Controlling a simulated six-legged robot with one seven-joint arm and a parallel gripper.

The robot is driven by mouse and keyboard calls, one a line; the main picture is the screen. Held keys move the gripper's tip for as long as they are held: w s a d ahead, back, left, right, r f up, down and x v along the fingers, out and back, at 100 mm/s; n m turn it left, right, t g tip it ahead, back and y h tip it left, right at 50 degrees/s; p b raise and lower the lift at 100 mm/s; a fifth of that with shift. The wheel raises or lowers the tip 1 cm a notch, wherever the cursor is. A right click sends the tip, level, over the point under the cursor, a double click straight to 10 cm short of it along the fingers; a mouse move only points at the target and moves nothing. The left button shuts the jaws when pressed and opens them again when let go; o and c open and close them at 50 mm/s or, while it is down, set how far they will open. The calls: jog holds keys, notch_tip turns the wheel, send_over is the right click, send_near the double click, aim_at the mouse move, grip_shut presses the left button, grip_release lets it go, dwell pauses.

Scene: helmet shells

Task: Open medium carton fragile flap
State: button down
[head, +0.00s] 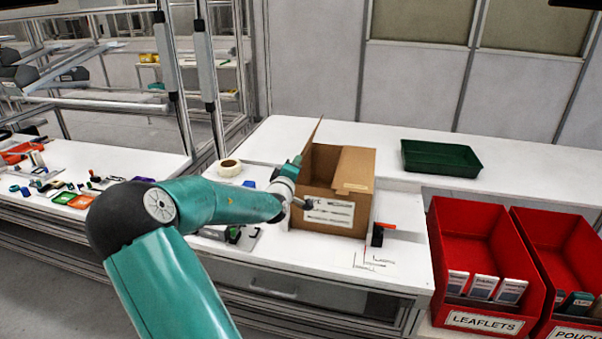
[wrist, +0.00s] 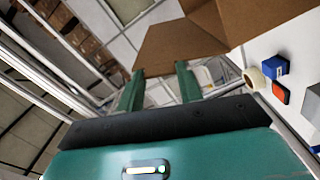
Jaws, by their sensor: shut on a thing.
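The brown carton (head: 335,192) stands on the white bench with a printed white label on its front. Its left flap (head: 314,137) stands up, and a flap with a pale strip (head: 355,170) shows on its right. My gripper (head: 298,160) is at the carton's left side, by the upright flap. In the wrist view, the two green fingers of my gripper (wrist: 158,82) are at the edge of a brown carton flap (wrist: 180,48) and shut on it. The exact contact at the fingertips is hard to see. The wording on the front label is partly hidden by my arm.
A tape roll (head: 230,168) lies left of the carton. A dark green tray (head: 440,158) sits behind right. Red bins, one marked LEAFLETS (head: 485,322), stand at the right.

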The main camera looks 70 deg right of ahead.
jog(key=shift+w+a+r+n, duration=0.1)
jog(key=shift+w+a+n, duration=0.05)
jog(key=shift+w+n, duration=0.85)
jog(key=shift+w+a+r+n, duration=0.15)
jog(key=shift+w+n, duration=0.55)
jog(key=shift+n, duration=0.5)
jog(key=shift+w, duration=0.1)
jog(key=c, duration=0.9)
grip_release()
jog(key=shift+a, duration=0.1)
jog(key=a, duration=0.4)
jog(key=s+a, duration=0.1)
jog(key=a, duration=0.4)
jog(key=s+a, duration=0.1)
jog(key=a, duration=0.3)
jog(key=shift+s+a, duration=0.1)
jog(key=shift+a, duration=0.15)
jog(key=shift+f, duration=0.1)
